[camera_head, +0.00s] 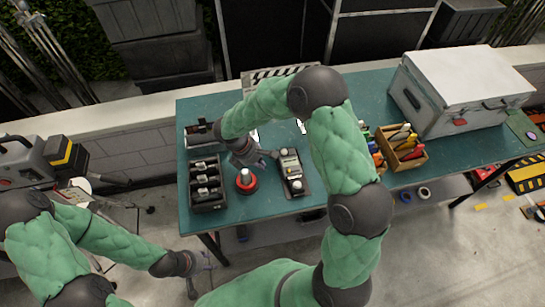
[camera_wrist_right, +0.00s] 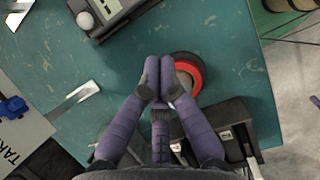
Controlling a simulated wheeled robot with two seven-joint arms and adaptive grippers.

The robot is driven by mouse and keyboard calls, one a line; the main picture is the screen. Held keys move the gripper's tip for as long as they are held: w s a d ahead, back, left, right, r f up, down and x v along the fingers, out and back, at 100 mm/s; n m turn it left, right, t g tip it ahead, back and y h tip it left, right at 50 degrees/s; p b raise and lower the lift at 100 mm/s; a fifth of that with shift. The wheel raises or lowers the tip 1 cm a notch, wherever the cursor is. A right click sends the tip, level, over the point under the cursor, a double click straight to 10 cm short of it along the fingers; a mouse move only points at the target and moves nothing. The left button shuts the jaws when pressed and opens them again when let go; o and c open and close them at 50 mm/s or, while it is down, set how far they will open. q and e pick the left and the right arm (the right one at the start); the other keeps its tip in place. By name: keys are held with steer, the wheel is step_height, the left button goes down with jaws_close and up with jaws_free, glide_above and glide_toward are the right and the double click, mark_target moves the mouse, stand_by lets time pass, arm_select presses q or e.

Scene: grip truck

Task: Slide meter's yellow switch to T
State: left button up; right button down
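The meter (camera_head: 291,172) is a dark box with a pale top panel, lying on the green table. Part of it shows at the top of the right wrist view (camera_wrist_right: 108,14), with a white knob (camera_wrist_right: 85,20). I cannot make out its yellow switch or the T mark. My right gripper (camera_head: 268,157) is just left of the meter in the head view. In the wrist view its purple fingertips (camera_wrist_right: 160,74) are together and empty, apart from the meter. My left gripper (camera_head: 203,262) is low at the left, off the table; its fingers are too small to read.
A red round object (camera_head: 246,182) with a white top stands beside the right gripper. A black compartment tray (camera_head: 207,207) is left of it. A wooden tool box (camera_head: 418,161) and a large white case (camera_head: 450,115) stand at the right. My right arm hides part of the table.

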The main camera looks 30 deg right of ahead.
mark_target(284, 175)
steer(key=b+x, duration=0.1)
steer(key=x, duration=0.9)
steer(key=shift+w+d+r, duration=0.1)
steer(key=shift+w, duration=0.1)
steer(key=d, duration=0.3)
steer(key=shift+s+r, duration=0.15)
steer(key=shift+s, duration=0.2)
steer(key=shift+d, duration=0.4)
